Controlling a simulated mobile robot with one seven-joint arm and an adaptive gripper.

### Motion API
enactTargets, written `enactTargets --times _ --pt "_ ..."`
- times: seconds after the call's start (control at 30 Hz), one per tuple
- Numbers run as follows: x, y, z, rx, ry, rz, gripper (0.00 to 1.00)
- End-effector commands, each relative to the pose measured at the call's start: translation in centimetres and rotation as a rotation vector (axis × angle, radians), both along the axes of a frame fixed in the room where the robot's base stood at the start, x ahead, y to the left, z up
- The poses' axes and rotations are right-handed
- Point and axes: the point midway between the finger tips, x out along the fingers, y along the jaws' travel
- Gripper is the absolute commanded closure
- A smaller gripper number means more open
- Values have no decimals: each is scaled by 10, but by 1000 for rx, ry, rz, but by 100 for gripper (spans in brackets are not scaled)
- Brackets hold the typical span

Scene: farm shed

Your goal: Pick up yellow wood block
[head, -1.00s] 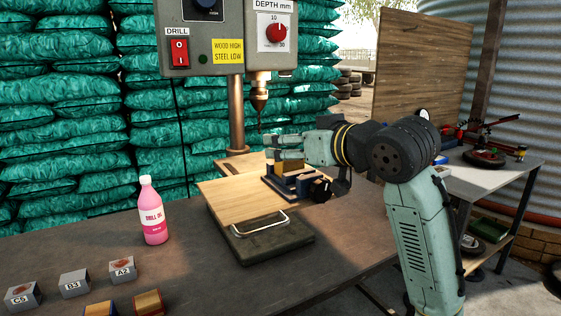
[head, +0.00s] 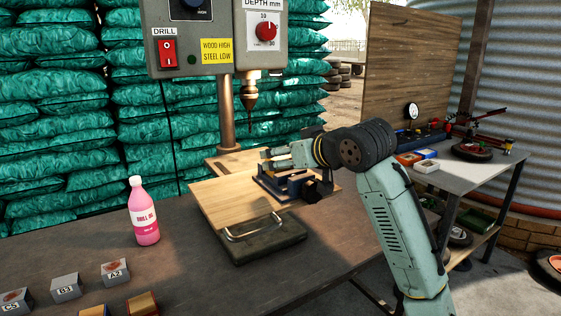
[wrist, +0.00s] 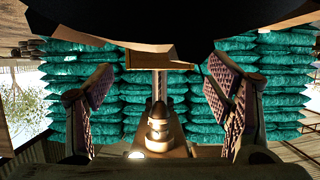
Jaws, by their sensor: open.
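A tan-yellow wood piece (head: 291,174) shows in a blue vise (head: 272,187) on the drill's work table in the head view. My arm and gripper partly cover it, so I cannot tell its full shape. My gripper (head: 268,157) is just above and behind the vise, with its fingers pointing left. In the wrist view my gripper (wrist: 160,88) is open, its two ridged pads wide apart with nothing held between them. The drill chuck (wrist: 158,132) shows beyond them, upside down.
The drill press (head: 190,45) stands over the table, its bit close to my gripper. A pink oil bottle (head: 143,212) stands to the left. Labelled grey blocks (head: 66,287) and a gold-brown block (head: 142,304) sit at the front left.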

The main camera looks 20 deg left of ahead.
Motion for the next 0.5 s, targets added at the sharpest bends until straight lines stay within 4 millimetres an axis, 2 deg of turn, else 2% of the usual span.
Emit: enactTargets --times 0.3,0.5 --pt "5 6 -4 0 -2 -1 27" --pt "4 6 -3 0 -1 0 39"
